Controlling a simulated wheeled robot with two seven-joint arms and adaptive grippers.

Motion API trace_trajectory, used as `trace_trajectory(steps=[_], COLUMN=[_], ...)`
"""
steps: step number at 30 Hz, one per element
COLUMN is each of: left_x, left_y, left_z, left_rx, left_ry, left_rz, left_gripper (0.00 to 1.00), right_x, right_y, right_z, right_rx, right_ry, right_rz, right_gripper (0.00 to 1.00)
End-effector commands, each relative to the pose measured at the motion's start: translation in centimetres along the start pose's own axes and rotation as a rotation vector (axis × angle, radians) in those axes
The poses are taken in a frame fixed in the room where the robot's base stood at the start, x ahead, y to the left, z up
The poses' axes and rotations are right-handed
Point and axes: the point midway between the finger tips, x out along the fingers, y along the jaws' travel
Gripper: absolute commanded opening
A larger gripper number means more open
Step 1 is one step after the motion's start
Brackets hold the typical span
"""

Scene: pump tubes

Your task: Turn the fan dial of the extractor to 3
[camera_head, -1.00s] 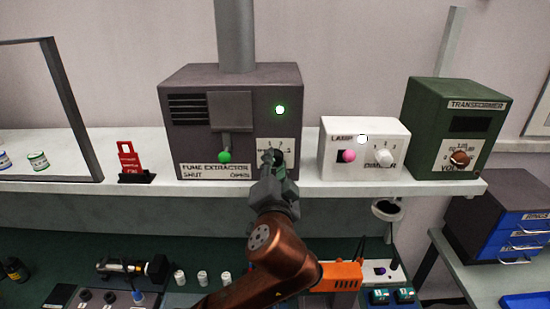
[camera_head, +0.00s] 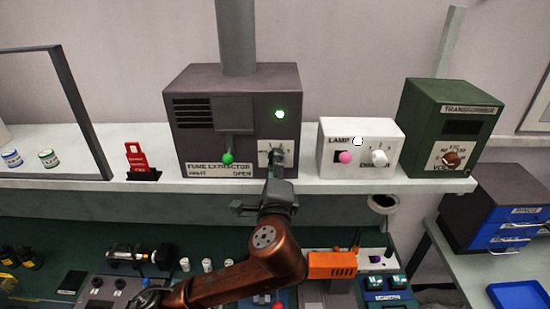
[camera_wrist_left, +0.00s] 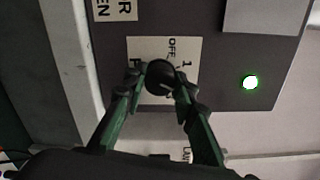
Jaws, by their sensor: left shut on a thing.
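The fume extractor (camera_head: 195,135) is a dark grey box on the shelf with a lit green lamp (camera_head: 280,114). Its fan dial is a dark round knob on a white label plate (camera_head: 264,146), right of the green slider knob (camera_head: 227,158). My left gripper (camera_head: 277,157) reaches up to the dial from below. In the left wrist view the gripper (camera_wrist_left: 167,88) is shut on the fan dial (camera_wrist_left: 160,72), one finger on each side. "OFF" and "1" are readable on the plate there; the dial's exact setting is unclear. My right gripper is out of view.
A white lamp dimmer box (camera_head: 358,165) and a green transformer (camera_head: 455,120) stand to the right on the shelf. A red tag (camera_head: 136,158) stands left of the extractor. The bench below holds several small items.

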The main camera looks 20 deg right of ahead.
Motion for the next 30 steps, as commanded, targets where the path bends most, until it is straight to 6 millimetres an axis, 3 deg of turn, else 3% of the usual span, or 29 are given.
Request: trace_trajectory(steps=[18, 30], left_x=[0.0, 0.0], left_y=[-0.1, 0.0], left_z=[0.0, -0.1], left_rx=[0.545, 0.716], left_ry=[0.001, 0.002], left_rz=[0.001, 0.002], left_gripper=[0.01, 0.01], right_x=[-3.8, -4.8], right_y=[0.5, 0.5], right_z=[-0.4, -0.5], right_rx=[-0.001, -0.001], right_ry=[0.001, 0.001], right_rz=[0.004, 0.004], right_gripper=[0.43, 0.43])
